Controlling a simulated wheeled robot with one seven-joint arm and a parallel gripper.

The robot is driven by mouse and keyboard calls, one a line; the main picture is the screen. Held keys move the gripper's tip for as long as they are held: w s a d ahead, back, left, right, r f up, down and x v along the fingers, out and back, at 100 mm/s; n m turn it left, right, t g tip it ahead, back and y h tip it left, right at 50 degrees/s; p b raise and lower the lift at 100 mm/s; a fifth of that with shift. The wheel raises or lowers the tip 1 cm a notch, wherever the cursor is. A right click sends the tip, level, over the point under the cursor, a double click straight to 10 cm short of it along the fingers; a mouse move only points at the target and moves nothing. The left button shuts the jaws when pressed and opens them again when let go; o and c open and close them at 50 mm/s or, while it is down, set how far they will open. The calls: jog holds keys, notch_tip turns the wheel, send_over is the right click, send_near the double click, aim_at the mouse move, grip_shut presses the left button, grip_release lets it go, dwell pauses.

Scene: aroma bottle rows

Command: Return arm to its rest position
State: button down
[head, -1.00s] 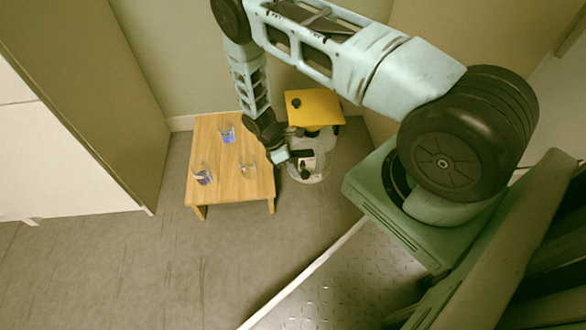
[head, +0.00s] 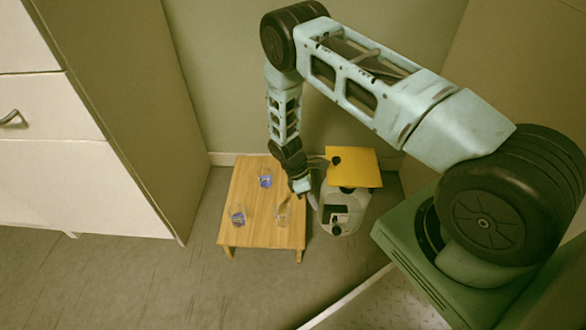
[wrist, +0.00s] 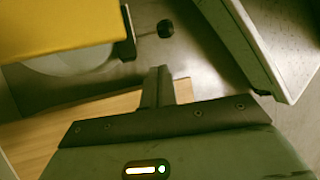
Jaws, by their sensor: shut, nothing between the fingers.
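My gripper (head: 305,193) hangs at the end of my folded arm, above the right edge of a low wooden table (head: 250,195). In the wrist view its fingers (wrist: 158,88) are together, with nothing held between them. Three small glasses stand on the table. One with blue-violet contents (head: 265,180) is at the back, another such glass (head: 238,217) is at the front left, and a clear glass (head: 283,214) is at the front right, close to my gripper in the picture.
A pale rounded appliance (head: 343,213) with a yellow square top (head: 355,167) stands right of the table. The yellow part also fills the wrist view's upper left (wrist: 55,27). A white drawer cabinet (head: 75,150) is at the left. Floor (head: 170,285) is clear in front.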

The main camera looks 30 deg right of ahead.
jog(key=a+r+m+t+y, duration=0.1)
jog(key=a+r, duration=0.7)
jog(key=r, duration=0.4)
jog(key=a+r+m+t+y, duration=0.1)
jog(key=a+r+t, duration=0.1)
jog(key=a+r, duration=0.85)
jog(key=s+a+r+m+t, duration=0.2)
jog(key=s+r+t, duration=0.1)
jog(key=s+r, duration=1.6)
notch_tip(320, 180, up, 34)
jog(key=p, duration=3.4)
jog(key=shift+y, duration=0.4)
jog(key=shift+w+a, duration=0.1)
